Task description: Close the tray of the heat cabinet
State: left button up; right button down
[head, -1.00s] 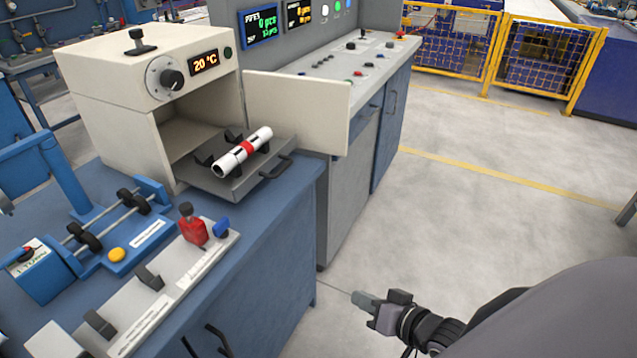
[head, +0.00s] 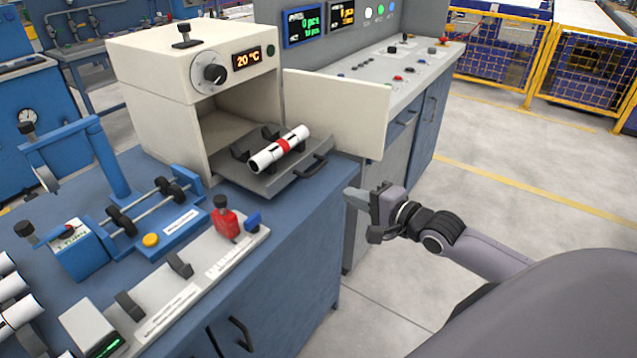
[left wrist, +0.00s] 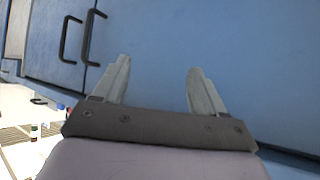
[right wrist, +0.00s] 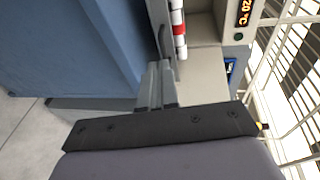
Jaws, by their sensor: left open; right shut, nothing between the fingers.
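The cream heat cabinet (head: 150,80) stands on the blue bench, its display reading 20 °C. Its door (head: 335,108) is swung open to the right. The grey tray (head: 262,184) is pulled out of the opening, with a dark handle (head: 313,168) at its front. A white pipe with a red band (head: 268,157) lies in the tray's holders. My right gripper (head: 352,196) is shut and empty, to the right of the tray and apart from it. In the right wrist view the pipe (right wrist: 179,30) shows beyond the fingers. My left gripper (left wrist: 158,85) is open and empty, facing blue cabinet doors.
A blue fixture with rollers (head: 150,205) and a grey strip with a red clamp (head: 228,222) lie on the bench near the tray. A grey control console (head: 405,75) stands behind the door. The floor (head: 480,170) at the right is clear.

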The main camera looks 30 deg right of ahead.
pick_arm(q)
jog(key=shift+f+b, duration=0.45)
jog(key=shift+f, duration=0.1)
pick_arm(e)
jog(key=x, duration=1.1)
jog(key=shift+w+a+f, duration=0.1)
jog(key=shift+w+a, duration=0.05)
